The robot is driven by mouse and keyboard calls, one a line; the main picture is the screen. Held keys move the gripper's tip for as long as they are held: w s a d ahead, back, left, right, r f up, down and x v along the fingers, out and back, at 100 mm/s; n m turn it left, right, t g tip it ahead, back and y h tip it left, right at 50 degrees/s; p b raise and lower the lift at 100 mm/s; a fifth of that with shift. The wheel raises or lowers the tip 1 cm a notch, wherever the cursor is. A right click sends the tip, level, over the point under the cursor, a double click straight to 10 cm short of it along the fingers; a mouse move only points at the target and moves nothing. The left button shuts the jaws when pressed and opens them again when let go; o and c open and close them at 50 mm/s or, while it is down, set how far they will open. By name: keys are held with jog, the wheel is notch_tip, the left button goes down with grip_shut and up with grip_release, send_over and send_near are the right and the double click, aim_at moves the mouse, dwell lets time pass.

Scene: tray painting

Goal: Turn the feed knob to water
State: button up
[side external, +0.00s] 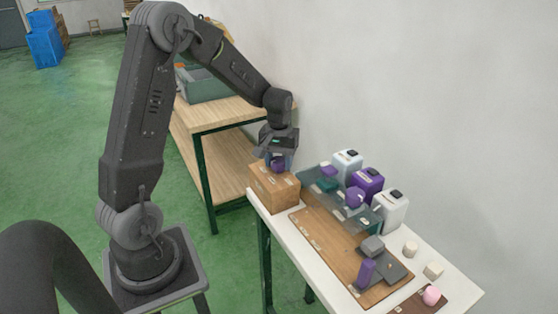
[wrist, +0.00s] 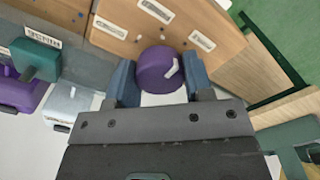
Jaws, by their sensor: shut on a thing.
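The feed knob (wrist: 156,70) is a round purple knob with a white pointer mark, on a wooden box (side external: 272,193). In the wrist view the mark lies on the knob's right side, slanting toward the upper right. Several white labels sit on the box's face around the knob, among them a right label (wrist: 202,41); their lettering is too small to read surely. My gripper (wrist: 158,84) has its blue-grey fingers on both sides of the knob, shut on it. In the side view my gripper (side external: 277,160) points down over the box and partly covers the knob.
White and purple bottles (side external: 367,183) stand beside the box along the wall. A wooden board (side external: 325,245) carries grey and purple items at the front. A label reading "RINSE" (wrist: 41,36) shows at left in the wrist view. A wooden shelf table (side external: 228,112) stands behind.

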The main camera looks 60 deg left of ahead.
aim_at(279, 160)
jog(key=m, duration=0.4)
jog(key=shift+m, duration=0.3)
jog(key=m, duration=0.4)
jog(key=shift+m, duration=0.3)
jog(key=m, duration=0.4)
jog(key=shift+m, duration=2.2)
jog(key=o, duration=0.9)
jog(key=shift+o, duration=0.2)
notch_tip(279, 160, up, 14)
